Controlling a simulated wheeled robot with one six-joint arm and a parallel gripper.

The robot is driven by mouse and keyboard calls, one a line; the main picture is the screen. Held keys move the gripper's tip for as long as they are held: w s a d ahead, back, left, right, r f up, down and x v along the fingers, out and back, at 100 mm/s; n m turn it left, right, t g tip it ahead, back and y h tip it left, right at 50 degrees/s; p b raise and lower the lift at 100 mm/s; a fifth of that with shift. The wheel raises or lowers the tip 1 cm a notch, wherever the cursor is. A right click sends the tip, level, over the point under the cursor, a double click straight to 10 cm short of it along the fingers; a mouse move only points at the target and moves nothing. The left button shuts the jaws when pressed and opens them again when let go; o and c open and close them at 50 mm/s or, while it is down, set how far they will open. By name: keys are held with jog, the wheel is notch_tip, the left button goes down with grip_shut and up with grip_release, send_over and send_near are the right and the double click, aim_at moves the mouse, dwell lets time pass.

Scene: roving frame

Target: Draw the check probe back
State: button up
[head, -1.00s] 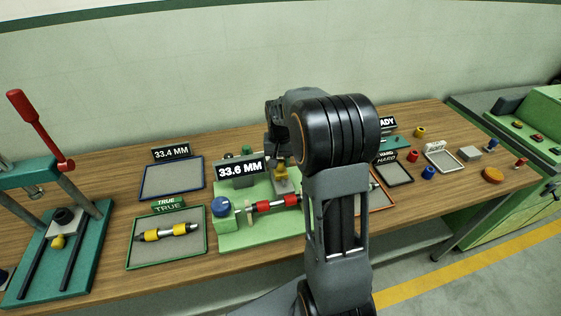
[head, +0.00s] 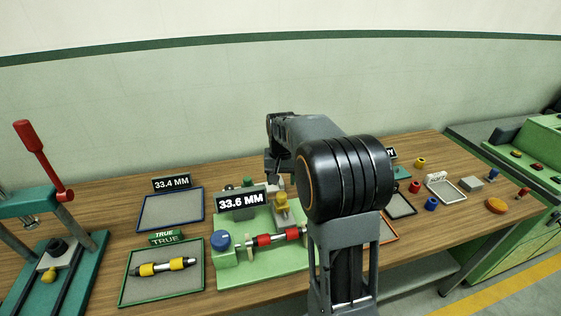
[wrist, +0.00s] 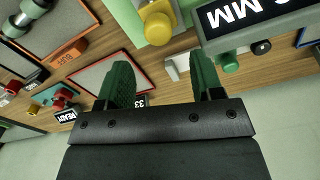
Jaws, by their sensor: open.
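A green gauge fixture (head: 236,275) stands mid-bench. It holds a shaft with red bands (head: 278,238) and has a blue knob (head: 219,241) at its left. A yellow knob (head: 281,198), which looks like the check probe's, sits on a grey slide behind the shaft, right of the 33.6 MM display (head: 242,201). In the wrist view the yellow knob (wrist: 157,28) lies beyond my fingertips, apart from them. My gripper (wrist: 163,72) is open and empty, with green finger pads. In the head view it is mostly hidden behind my arm, just behind the yellow knob.
A 33.4 MM tray (head: 150,212) is empty. The TRUE tray (head: 122,290) holds a yellow-banded shaft (head: 160,267). A teal press (head: 88,268) stands at the left. Small trays and coloured pieces, including an orange disc (head: 496,205), lie at the right.

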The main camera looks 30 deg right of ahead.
aim_at(281, 197)
notch_tip(281, 197, up, 8)
dwell(0.4)
dwell(0.9)
jog(key=s+a+f+n+t, duration=0.2)
jog(key=s+a, duration=0.3)
jog(key=s, duration=0.4)
jog(key=s+a+f+n+t, duration=0.2)
jog(key=s+a, duration=0.3)
jog(key=s, duration=0.4)
jog(key=shift+s+a+f+n, duration=0.2)
jog(key=shift+a+f+n, duration=0.1)
jog(key=shift+f+n, duration=0.25)
